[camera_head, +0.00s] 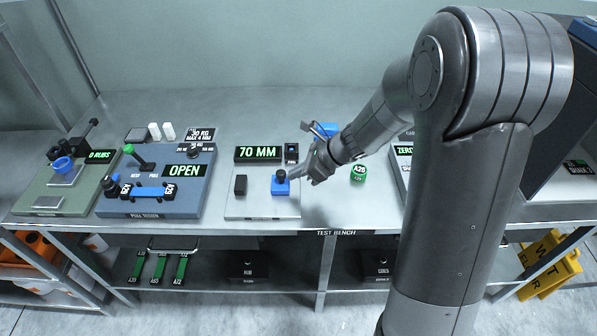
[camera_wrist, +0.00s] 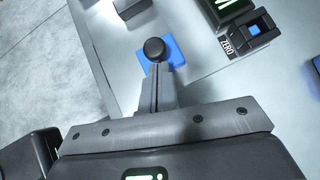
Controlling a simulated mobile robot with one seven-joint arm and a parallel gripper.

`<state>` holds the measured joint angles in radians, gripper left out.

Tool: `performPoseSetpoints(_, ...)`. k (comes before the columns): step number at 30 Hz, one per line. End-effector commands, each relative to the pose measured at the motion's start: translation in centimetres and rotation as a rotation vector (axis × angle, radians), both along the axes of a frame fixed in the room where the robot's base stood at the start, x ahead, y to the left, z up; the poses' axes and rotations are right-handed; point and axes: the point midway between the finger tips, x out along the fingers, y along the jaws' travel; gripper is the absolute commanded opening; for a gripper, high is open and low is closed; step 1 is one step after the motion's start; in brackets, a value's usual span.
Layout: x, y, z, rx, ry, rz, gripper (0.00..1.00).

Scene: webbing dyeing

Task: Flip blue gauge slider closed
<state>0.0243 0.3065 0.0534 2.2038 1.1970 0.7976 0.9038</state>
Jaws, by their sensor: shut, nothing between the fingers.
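The blue gauge slider (camera_head: 281,185) with its black knob (camera_head: 281,175) sits on the pale gauge plate (camera_head: 250,207), apart from a black block (camera_head: 240,185) to its left. The display (camera_head: 257,154) behind reads 70 MM. My gripper (camera_head: 292,175) is shut and empty, at the right side of the knob. In the wrist view, the blue slider (camera_wrist: 172,50) and the round black knob (camera_wrist: 155,48) lie just past my shut fingertips (camera_wrist: 160,68). I cannot tell whether the fingers touch the knob.
A blue pull tester (camera_head: 150,208) reading OPEN and a green base (camera_head: 60,195) stand to the left. A green A25 roll (camera_head: 358,173) stands right of my gripper. A ZERO button unit (camera_wrist: 254,29) is beside the display. The bench front is clear.

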Motion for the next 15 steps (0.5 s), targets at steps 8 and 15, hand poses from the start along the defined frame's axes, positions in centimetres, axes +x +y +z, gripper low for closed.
performPoseSetpoints(8, -0.1, 4.9, 0.0, 0.001, 0.0, 0.005, 0.0)
performPoseSetpoints(15, 0.0, 7.6, 0.0, 0.001, 0.0, 0.001, 0.0)
